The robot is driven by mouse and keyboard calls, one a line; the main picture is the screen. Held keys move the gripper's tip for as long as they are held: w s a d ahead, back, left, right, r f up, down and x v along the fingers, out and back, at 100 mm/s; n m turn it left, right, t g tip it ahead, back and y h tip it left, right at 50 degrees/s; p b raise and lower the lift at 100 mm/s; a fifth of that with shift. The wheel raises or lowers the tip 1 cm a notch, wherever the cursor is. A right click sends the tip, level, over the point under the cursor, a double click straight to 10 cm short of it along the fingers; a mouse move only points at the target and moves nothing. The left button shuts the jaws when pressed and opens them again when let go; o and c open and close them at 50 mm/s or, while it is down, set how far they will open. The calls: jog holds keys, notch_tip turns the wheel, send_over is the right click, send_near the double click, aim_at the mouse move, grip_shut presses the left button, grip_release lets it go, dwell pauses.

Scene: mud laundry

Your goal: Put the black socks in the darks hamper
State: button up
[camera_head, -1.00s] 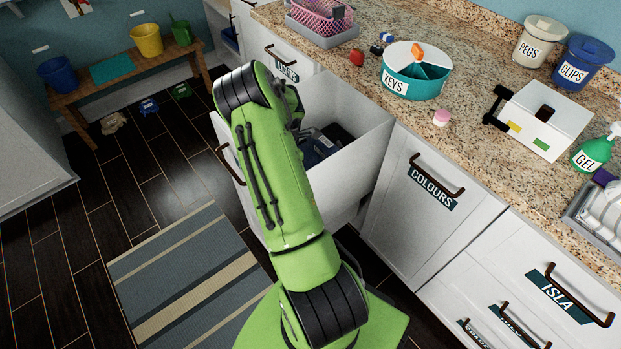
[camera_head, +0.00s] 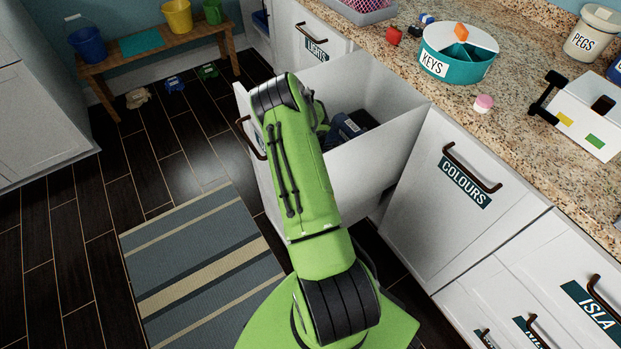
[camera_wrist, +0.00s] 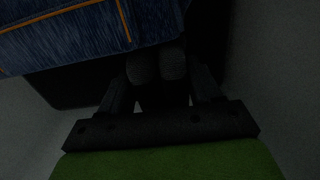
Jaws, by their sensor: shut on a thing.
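The pull-out hamper (camera_head: 375,155) between the lights and colours fronts stands open. Its own label is not visible, so I cannot read that it is the darks one. Dark clothes (camera_head: 350,125) lie inside it. In the wrist view my gripper (camera_wrist: 158,82) is shut on a dark, rounded bundle, the black socks (camera_wrist: 158,66); the picture is very dim. Blue denim with orange stitching (camera_wrist: 90,35) lies close beyond the fingers at upper left. Pale hamper walls show at both sides.
The colours front (camera_head: 430,205) is closed at right, and the lights front (camera_head: 305,45) is closed behind. The counter (camera_head: 400,20) above holds a keys bowl (camera_head: 455,65) and a white box (camera_head: 590,115). A striped rug (camera_head: 205,265) lies at left on clear floor.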

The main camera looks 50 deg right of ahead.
jog(key=o, duration=1.1)
jog(key=shift+f, duration=0.1)
jog(key=shift+c, duration=0.2)
notch_tip(320, 180, up, 12)
jog(key=p, duration=0.3)
jog(key=shift+r+p, duration=0.25)
jog(key=shift+p, duration=0.15)
